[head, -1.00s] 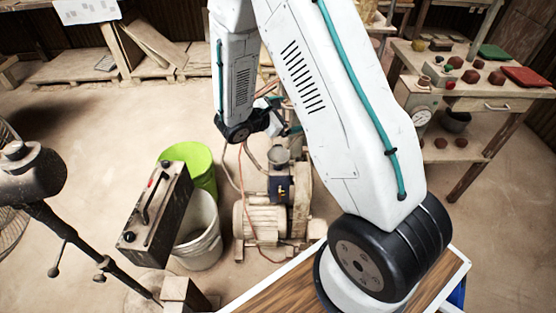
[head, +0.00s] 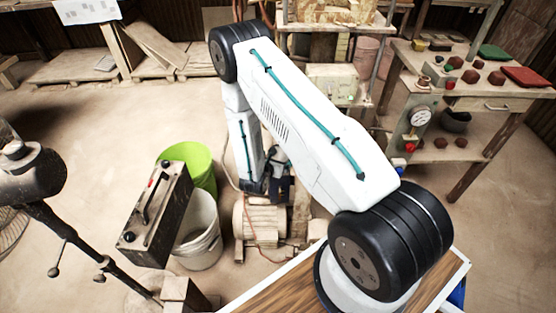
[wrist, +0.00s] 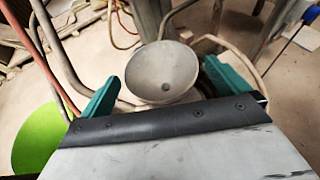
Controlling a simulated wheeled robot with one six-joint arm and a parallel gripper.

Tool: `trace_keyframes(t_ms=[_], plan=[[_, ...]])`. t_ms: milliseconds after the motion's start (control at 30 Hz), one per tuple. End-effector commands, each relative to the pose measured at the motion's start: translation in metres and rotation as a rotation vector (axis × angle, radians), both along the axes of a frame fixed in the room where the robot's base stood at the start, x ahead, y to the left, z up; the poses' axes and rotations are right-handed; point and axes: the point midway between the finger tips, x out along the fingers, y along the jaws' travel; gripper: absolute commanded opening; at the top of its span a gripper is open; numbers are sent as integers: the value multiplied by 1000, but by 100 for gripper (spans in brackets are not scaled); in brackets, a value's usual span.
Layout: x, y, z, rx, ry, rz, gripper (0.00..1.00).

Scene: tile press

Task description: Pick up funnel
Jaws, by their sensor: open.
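The funnel (wrist: 162,72) is a grey, round, shallow cone with a small dark hole, seen from above in the wrist view. My gripper (wrist: 163,70) is open, with one teal finger to the left of the funnel's rim and one to the right. Whether either finger touches the rim, I cannot tell. In the head view my gripper (head: 277,160) is low over the beige pump machine (head: 262,220), and the arm and gripper hide the funnel there.
A green bucket (head: 200,160) and a white bucket (head: 200,240) stand left of the machine. A dark box (head: 155,215) with a handle is in front of them. Hoses (wrist: 65,60) run close by the funnel. A workbench (head: 470,103) stands at the right.

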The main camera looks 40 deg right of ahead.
Motion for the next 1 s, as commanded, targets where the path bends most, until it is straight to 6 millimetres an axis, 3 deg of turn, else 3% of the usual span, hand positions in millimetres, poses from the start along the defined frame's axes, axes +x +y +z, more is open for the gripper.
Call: trace_keyframes(t_ms=[200, 467, 600, 633, 1000], plan=[[14, -21, -11, 0, 0, -2, 100], [16, -23, -12, 0, 0, -1, 100], [16, -23, -12, 0, 0, -1, 64], [16, -23, -12, 0, 0, -1, 60], [16, -22, -8, 0, 0, -1, 59]])
